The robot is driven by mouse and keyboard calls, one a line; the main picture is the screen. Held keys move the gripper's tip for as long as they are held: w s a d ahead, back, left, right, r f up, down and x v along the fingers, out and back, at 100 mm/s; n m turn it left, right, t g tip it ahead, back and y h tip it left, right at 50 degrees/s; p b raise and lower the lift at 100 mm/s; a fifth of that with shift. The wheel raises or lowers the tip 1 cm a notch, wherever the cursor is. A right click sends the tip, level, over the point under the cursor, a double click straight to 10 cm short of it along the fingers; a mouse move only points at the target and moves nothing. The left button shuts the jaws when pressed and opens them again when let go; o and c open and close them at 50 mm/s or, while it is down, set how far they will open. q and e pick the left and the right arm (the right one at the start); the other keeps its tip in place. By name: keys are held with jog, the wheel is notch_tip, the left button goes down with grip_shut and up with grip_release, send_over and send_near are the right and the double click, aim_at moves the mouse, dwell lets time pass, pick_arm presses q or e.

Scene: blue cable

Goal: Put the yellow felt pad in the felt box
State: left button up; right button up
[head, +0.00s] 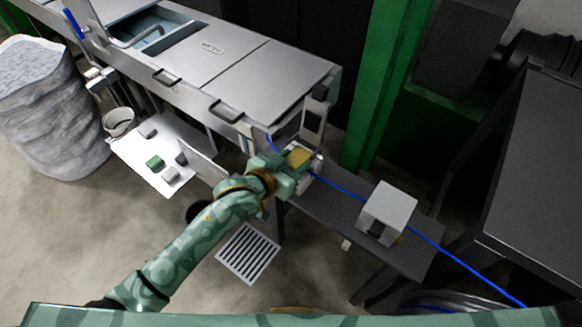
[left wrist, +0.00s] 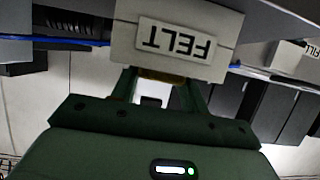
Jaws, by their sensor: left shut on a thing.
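The felt box (left wrist: 170,20) is a pale box with a FELT label, upside down in the left wrist view. In the head view only parts of a pale body show around my left gripper (head: 292,168). That gripper is shut on the yellow felt pad (head: 299,157). In the left wrist view a thin yellow strip of the pad (left wrist: 162,76) shows between my fingers, right at the label-side edge of the felt box. I cannot tell whether the pad is inside the rim or just above it. My right gripper is not in view.
A blue cable (head: 440,249) runs along the dark bench (head: 340,205), past a second pale box (head: 390,205). A grey metal cabinet (head: 262,75) stands behind. A white board (head: 135,160) with several small blocks lies at left. A floor grate (head: 248,252) lies below.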

pick_arm(q)
jog(key=shift+a+f, duration=0.2)
jog(key=shift+a+r, duration=0.1)
jog(key=shift+r, duration=0.05)
jog(key=shift+s+d+f, duration=0.1)
jog(key=shift+d+f, duration=0.1)
jog(key=shift+d, duration=0.1)
jog(key=o, duration=1)
jog(key=shift+a, duration=0.1)
jog(key=shift+c, duration=0.2)
jog(key=shift+a, duration=0.1)
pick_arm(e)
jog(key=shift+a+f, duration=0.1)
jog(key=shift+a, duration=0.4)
pick_arm(q)
jog(key=shift+r, duration=0.25)
jog(key=p+v, duration=0.2)
jog(key=v, duration=0.9)
jog(key=shift+s+a, duration=0.25)
jog(key=shift+s, duration=0.1)
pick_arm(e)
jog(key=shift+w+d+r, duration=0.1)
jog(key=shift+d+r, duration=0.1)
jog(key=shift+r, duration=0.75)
